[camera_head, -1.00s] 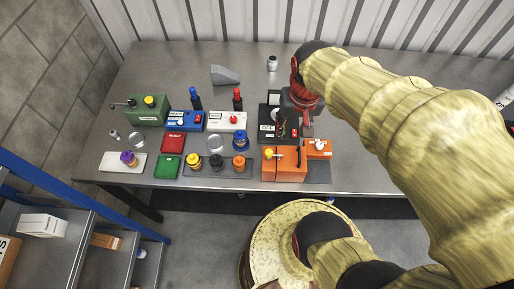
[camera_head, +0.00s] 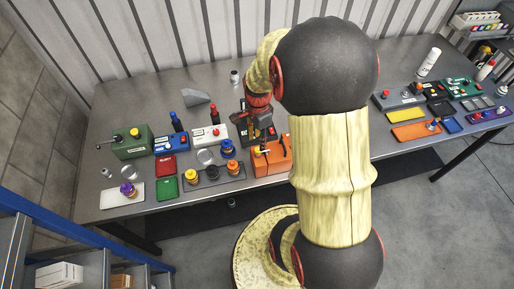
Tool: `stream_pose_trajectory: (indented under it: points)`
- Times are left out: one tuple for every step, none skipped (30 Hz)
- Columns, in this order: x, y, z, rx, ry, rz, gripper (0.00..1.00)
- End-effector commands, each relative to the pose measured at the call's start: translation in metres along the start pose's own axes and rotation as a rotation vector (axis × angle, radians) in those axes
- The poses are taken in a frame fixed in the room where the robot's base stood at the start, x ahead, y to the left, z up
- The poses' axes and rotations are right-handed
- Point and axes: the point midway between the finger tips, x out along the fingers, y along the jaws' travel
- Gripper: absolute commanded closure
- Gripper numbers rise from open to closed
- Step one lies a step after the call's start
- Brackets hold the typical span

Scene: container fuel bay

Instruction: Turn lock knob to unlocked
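An orange box (camera_head: 271,163) stands near the front edge of the bench, with a yellow knob (camera_head: 257,150) on its top left. I cannot tell whether this is the lock knob, and no lock marking is readable. A small orange block with a white knob, seen earlier to the right of this box, is now hidden behind my arm. My gripper (camera_head: 262,138) points down just behind the orange box, over a black panel (camera_head: 241,128). Its fingers are small and partly covered, so I cannot tell whether they are open or touching anything.
Left of my gripper stand a white box with a red knob (camera_head: 208,134), a blue box (camera_head: 170,142) and a green box (camera_head: 131,143) with a lever. Several colored knobs sit in front. More panels and bottles (camera_head: 429,62) stand at the right. My arm covers the middle.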

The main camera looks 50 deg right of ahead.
Motion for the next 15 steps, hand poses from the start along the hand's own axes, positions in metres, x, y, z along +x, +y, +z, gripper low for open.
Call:
stream_pose_trajectory:
  points:
    - [0.009, 0.001, 0.000, 0.000, -0.001, 0.004, 0.61]
    - [0.014, 0.001, 0.000, -0.001, -0.001, 0.004, 0.61]
    - [0.021, 0.001, 0.000, -0.001, -0.001, 0.004, 0.61]
    - [0.025, 0.001, 0.000, -0.001, -0.001, 0.004, 0.61]
    - [0.029, 0.001, 0.000, -0.001, -0.001, 0.003, 0.61]
    - [0.035, 0.001, 0.000, -0.001, -0.001, 0.002, 0.61]
    - [0.039, 0.001, 0.000, -0.002, -0.001, 0.003, 0.61]
    - [0.043, 0.001, 0.000, -0.002, -0.001, 0.003, 0.61]
    - [0.046, 0.001, 0.000, -0.002, -0.001, 0.003, 0.61]
    - [0.049, 0.001, 0.000, -0.002, -0.001, 0.002, 0.61]
    - [0.051, 0.001, 0.000, -0.002, 0.000, 0.002, 0.61]
    - [0.053, 0.001, 0.000, -0.002, 0.000, 0.002, 0.61]
    - [0.055, 0.001, 0.000, -0.002, 0.000, 0.002, 0.61]
    - [0.056, 0.001, 0.000, -0.002, 0.000, 0.002, 0.61]
    - [0.056, 0.001, 0.000, -0.002, 0.000, 0.001, 0.61]
